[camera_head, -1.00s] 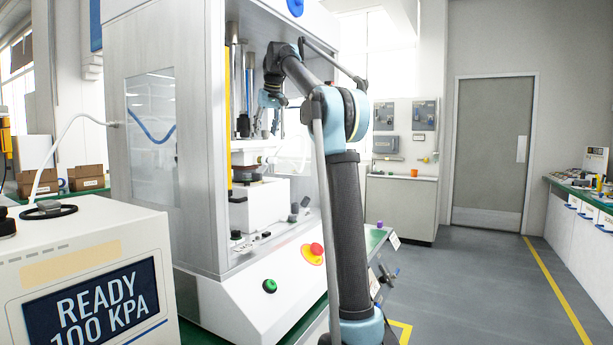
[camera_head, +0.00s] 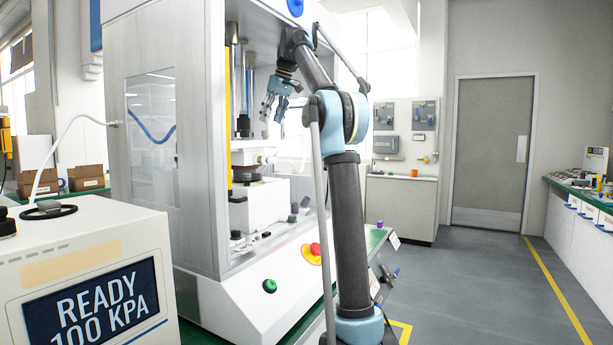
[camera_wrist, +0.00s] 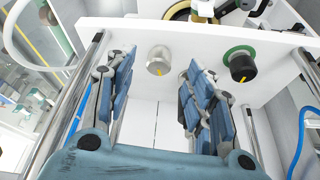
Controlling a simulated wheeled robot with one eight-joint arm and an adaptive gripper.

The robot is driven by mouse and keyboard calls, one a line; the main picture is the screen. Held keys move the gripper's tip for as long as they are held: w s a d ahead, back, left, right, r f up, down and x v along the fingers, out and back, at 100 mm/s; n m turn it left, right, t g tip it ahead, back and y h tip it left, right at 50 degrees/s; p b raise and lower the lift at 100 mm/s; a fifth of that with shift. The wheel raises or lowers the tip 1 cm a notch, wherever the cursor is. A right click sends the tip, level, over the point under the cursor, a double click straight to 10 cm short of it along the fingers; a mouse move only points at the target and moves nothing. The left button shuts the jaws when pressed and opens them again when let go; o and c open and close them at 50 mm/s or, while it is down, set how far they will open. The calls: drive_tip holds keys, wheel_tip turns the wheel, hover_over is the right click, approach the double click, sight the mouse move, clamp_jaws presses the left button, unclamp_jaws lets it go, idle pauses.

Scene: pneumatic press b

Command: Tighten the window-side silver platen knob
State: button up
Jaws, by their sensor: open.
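In the head view my gripper (camera_head: 274,106) hangs inside the press opening, above the white platen block (camera_head: 266,203). I cannot make out the silver knob clearly in the head view.
A black knob (camera_wrist: 241,65) with a green ring sits right of the silver one. Bright metal rods (camera_wrist: 75,95) and blue hoses flank the fingers. The press's side wall (camera_head: 195,150) stands left of my gripper; a red button (camera_head: 316,249) is on the front.

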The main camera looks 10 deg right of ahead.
drive_tip(key=s+d, duration=0.7)
drive_tip(key=s, duration=0.1)
drive_tip(key=s+d+f+m+h, duration=0.1)
drive_tip(key=s+d+f+m, duration=0.2)
drive_tip(key=s+f, duration=1.2)
wheel_tip(320, 180, down, 4)
drive_tip(key=shift+f, duration=0.2)
drive_tip(key=shift+d, duration=0.1)
drive_tip(key=n+t+y, duration=0.5)
drive_tip(key=y, duration=0.4)
approach(266, 135)
drive_tip(key=x, duration=0.3)
drive_tip(key=w+r+x, duration=0.1)
drive_tip(key=x, duration=0.5)
drive_tip(key=shift+w+d+r, duration=0.15)
drive_tip(key=shift+w+r, duration=0.05)
drive_tip(key=shift+w, duration=0.1)
drive_tip(key=c, duration=1.1)
